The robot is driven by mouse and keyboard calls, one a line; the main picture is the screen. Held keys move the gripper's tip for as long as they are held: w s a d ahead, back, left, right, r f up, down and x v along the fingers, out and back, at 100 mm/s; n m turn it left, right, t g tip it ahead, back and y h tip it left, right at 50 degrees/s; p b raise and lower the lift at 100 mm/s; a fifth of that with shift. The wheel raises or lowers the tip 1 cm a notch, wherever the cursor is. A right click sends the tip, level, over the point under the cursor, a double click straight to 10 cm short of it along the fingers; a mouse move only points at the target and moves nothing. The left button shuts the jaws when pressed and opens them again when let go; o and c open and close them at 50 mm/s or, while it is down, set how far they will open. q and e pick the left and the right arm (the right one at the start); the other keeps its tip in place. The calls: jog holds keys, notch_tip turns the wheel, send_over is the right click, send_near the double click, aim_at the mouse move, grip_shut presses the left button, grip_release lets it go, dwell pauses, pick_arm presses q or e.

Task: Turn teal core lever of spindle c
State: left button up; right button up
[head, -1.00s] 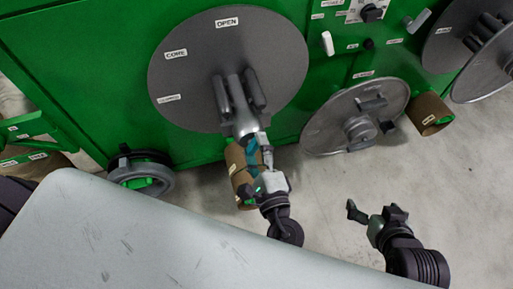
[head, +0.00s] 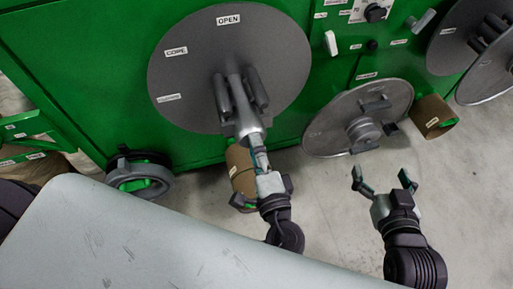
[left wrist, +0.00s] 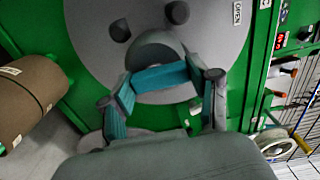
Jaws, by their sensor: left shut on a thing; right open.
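A big grey disc (head: 195,75) with labels OPEN and CORE and a third, blurred label stands on the green machine. A grey tapered spindle (head: 247,115) juts from its middle. The teal lever (left wrist: 160,77) lies across the spindle's round end in the left wrist view. My left gripper (head: 259,155) is at the spindle's tip, and its fingers (left wrist: 160,95) are shut on the lever from both sides. The fingers largely hide the lever in the head view. My right gripper (head: 384,178) is open and empty over the floor, to the right.
A smaller grey disc (head: 335,135) stands right of the spindle, with a brown roll (head: 432,115) beside it. Another brown roll (head: 239,170) is behind my left gripper. A grey-rimmed wheel (head: 138,180) is at lower left. Bare floor (head: 325,195) lies between my grippers.

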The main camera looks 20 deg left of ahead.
pick_arm(q)
jog(key=o, duration=1.1)
jog(key=shift+o, duration=0.2)
jog(key=shift+s, duration=0.1)
jog(key=v, duration=1.2)
